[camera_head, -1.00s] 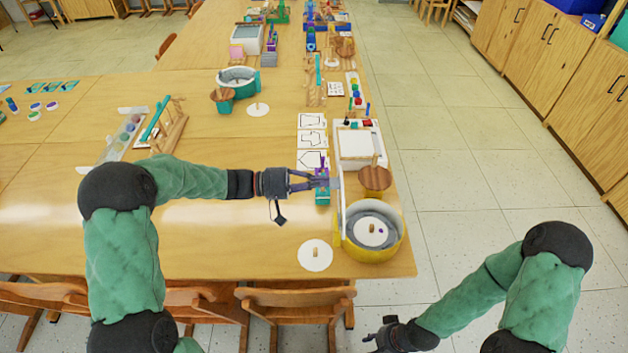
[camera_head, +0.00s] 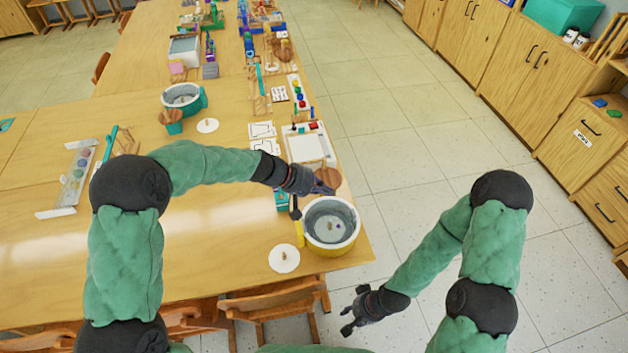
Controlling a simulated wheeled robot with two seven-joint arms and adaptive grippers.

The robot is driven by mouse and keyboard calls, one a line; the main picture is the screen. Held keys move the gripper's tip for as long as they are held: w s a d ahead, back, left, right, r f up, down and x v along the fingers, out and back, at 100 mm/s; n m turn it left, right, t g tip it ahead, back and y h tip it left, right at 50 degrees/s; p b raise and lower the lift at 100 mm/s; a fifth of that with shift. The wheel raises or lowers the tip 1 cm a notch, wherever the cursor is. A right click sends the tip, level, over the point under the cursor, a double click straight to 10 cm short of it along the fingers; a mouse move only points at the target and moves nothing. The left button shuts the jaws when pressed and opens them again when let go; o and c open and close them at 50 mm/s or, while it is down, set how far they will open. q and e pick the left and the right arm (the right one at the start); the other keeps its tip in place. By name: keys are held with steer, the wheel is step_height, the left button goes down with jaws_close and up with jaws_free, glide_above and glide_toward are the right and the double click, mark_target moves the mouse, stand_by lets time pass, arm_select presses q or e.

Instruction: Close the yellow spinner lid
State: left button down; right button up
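The yellow spinner (camera_head: 354,239) is a round tub with a pale rim, yellow outer wall and grey inside, near the table's front right corner. Its top is open, and a small peg shows inside. My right gripper (camera_head: 347,318) is off the table's front edge, low, with fingers apart and empty.
A round wooden piece (camera_head: 329,176) stands behind the tub. A white disc with a peg (camera_head: 284,258) lies to its left. A white tray (camera_head: 306,146) and paper cards (camera_head: 262,130) lie behind. A chair (camera_head: 270,300) stands at the front edge. Floor is clear at right.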

arm_select(q)
steer(key=w+d+f+y+p, duration=0.1)
steer(key=d+f+p, duration=0.1)
steer(key=d+f, duration=0.1)
steer(key=d+f+y+p, duration=0.1)
steer(key=d+f+p, duration=0.1)
steer(key=d+f, duration=0.1)
steer(key=w+d+f+g+y+p, duration=0.1)
steer(key=d+f+y+p, duration=0.1)
steer(key=d+f, duration=0.1)
steer(key=shift+w+d+f+p, duration=0.15)
steer(key=shift+w+f+p, duration=0.05)
steer(key=shift+f, duration=0.2)
steer(key=shift+w+d+f+p, duration=0.15)
steer(key=shift+f, duration=0.2)
steer(key=shift+b+x, duration=0.9)
steer(key=shift+x, duration=0.25)
steer(key=shift+s+a+f, duration=0.1)
steer(key=shift+f, duration=0.05)
steer(key=shift+r, duration=0.45)
step_height(320, 180, up, 13)
steer(key=p, duration=0.2)
steer(key=shift+r+p, duration=0.2)
steer(key=shift+p, duration=0.15)
